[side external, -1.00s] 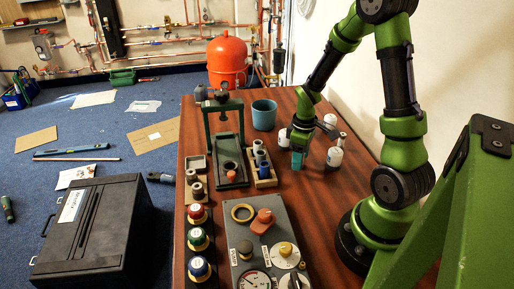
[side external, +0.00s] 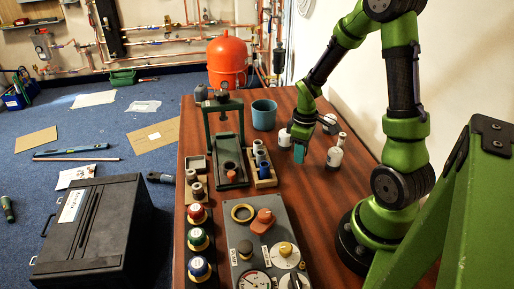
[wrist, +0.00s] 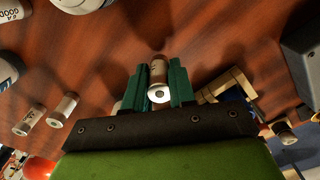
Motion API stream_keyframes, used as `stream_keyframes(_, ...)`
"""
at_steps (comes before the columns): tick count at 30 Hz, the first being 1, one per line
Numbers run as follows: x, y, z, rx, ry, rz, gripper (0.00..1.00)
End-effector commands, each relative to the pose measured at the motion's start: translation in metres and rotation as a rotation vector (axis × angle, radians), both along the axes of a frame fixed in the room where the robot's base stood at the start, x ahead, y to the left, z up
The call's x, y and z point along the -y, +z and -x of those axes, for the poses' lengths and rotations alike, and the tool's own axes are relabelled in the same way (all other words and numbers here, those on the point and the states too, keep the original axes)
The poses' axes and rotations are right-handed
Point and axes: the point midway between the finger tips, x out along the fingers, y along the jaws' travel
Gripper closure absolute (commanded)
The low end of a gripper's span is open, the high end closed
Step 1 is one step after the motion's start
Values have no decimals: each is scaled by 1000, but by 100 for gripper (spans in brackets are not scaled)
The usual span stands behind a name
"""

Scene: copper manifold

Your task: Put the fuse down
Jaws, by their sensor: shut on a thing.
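The fuse (wrist: 158,92), a cream cylinder with a metal end cap, is between the two green fingers of my gripper (wrist: 160,85) in the wrist view. My gripper is shut on it. In the side external view my gripper (side external: 299,154) points down over the right part of the wooden table, between the fuse rack and a white bottle. The fuse is hidden behind the fingers there, and I cannot tell its height above the table. Two similar cylinders (wrist: 48,115) lie on the wood left of my gripper in the wrist view.
A wooden rack (side external: 264,177) holding small cylinders stands left of my gripper, beside a green press (side external: 226,150). A blue cup (side external: 264,114) stands behind. A white bottle (side external: 335,154) stands close on the right. A grey control box (side external: 265,245) is in front. Bare wood lies between.

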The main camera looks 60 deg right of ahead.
Motion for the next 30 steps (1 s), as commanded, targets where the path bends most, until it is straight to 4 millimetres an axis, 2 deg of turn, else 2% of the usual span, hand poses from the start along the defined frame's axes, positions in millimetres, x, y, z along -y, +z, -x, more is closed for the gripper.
stream_keyframes(6, 1, 47, -1, 7, -1, 4, 100)
stream_keyframes(12, 0, 76, -1, 3, 1, 2, 100)
stream_keyframes(16, 0, 82, 0, 1, 0, 1, 100)
stream_keyframes(24, 0, 82, 0, 0, 0, 0, 100)
stream_keyframes(28, -1, 74, 2, -2, -1, -2, 100)
stream_keyframes(30, 5, 71, -6, -1, -3, 0, 100)
